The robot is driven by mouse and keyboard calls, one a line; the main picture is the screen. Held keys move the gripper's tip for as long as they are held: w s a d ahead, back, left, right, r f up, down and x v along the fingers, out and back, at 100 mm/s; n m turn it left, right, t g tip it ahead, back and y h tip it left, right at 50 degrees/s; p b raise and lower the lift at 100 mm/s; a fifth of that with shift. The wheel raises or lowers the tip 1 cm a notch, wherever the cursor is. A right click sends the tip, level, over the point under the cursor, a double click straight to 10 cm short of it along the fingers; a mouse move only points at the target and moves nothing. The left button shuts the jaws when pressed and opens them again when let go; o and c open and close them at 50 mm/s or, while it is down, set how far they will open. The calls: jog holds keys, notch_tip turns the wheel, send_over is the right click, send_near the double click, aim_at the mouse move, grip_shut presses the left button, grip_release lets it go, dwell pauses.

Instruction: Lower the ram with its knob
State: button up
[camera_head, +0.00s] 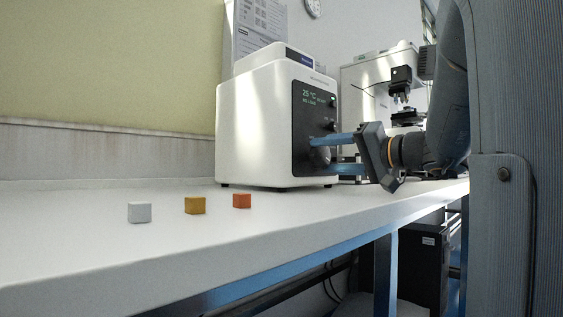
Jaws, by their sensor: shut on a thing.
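A white bench device (255,130) stands on the table, with a dark front panel (312,110) on its right face. The panel carries a small green-lit display and several knobs. My gripper (315,155) reaches in from the right, its blue fingers one above the other. It is shut on the large lower dark knob (321,156) of this panel. The fingers partly hide the panel around the knob. I cannot make out for certain which part is the ram. A second white machine with a dark lens turret (400,88) stands behind on the right, partly hidden by my arm.
Three small cubes stand on the white table (90,250) left of the device: white (139,212), yellow (195,205) and orange (242,201). The table's front left is clear. A dark cabinet (424,255) is under the table. A wall stands behind.

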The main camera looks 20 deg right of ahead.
dwell(0.3)
jog(key=o, duration=1.1)
jog(key=shift+c, duration=0.2)
jog(key=p+v, duration=0.3)
jog(key=v, duration=0.3)
jog(key=shift+s+d, duration=0.15)
jog(key=shift+s, duration=0.15)
jog(key=shift+s+d, duration=0.15)
jog(key=shift+s, duration=0.4)
